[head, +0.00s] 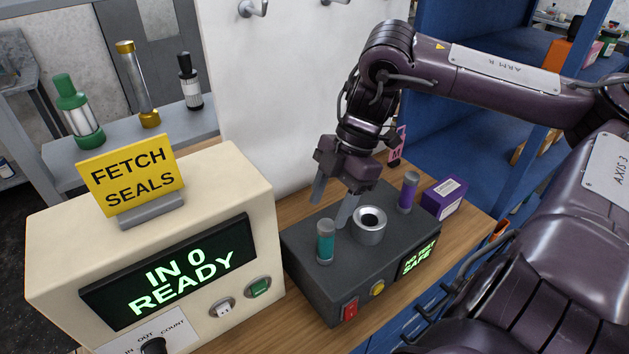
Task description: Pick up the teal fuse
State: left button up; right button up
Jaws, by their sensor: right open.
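The teal fuse (325,243) stands upright on top of a dark grey box (318,278), near its front left part. My right gripper (332,208) is above the same box, with its fingers spread and pointing down. Its fingertips are close to the teal fuse, just behind and above it in the picture. Nothing shows between the fingers. I cannot tell the exact gap between the fingers and the fuse. My left gripper is not in view.
A metal ring socket (369,226) and a purple fuse (408,192) stand on the grey box. A purple carton (444,197) is to its right. A cream machine (150,250) with a yellow "FETCH SEALS" sign (131,174) stands left. Blue shelving (450,130) is behind.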

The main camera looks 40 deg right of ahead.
aim_at(328, 223)
jog(key=shift+s+a+f+p, duration=0.35)
jog(key=shift+s+f+p, duration=0.05)
jog(key=shift+f, duration=0.2)
jog(key=shift+s+a+f+p, duration=0.35)
jog(key=shift+f, duration=0.25)
jog(key=x, duration=0.2)
jog(key=shift+f, duration=0.3)
jog(key=shift+w+a+f, duration=0.15)
jog(key=shift+f, duration=0.15)
jog(key=shift+a+f, duration=0.1)
jog(key=shift+f, duration=0.1)
jog(key=c, duration=0.6)
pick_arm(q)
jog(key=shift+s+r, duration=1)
pick_arm(e)
jog(key=c, duration=0.5)
